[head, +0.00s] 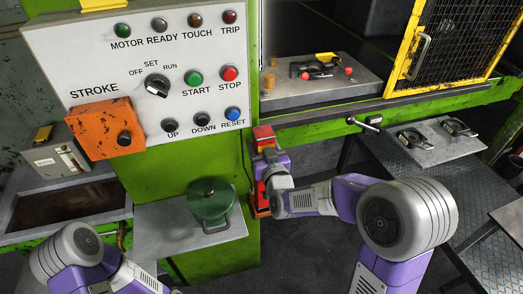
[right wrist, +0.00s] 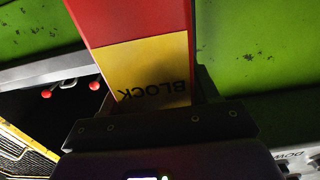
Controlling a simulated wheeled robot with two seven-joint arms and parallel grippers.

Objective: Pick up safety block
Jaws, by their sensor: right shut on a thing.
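The safety block is a red bar with a yellow band lettered BLOCK. In the head view the safety block (head: 263,133) stands upright against the green press frame, right of the control panel. In the right wrist view the safety block (right wrist: 127,24) runs up from between the fingers, its yellow band at the jaws. My right gripper (head: 268,160) is shut on the block; in the right wrist view the right gripper (right wrist: 155,105) has a dark finger on each side of it. The block's middle is hidden behind my right gripper and wrist. My left gripper is out of view.
The control panel (head: 110,60) and an orange box (head: 104,128) are at left. The press bed (head: 300,95) and yellow mesh guard (head: 405,60) are at upper right.

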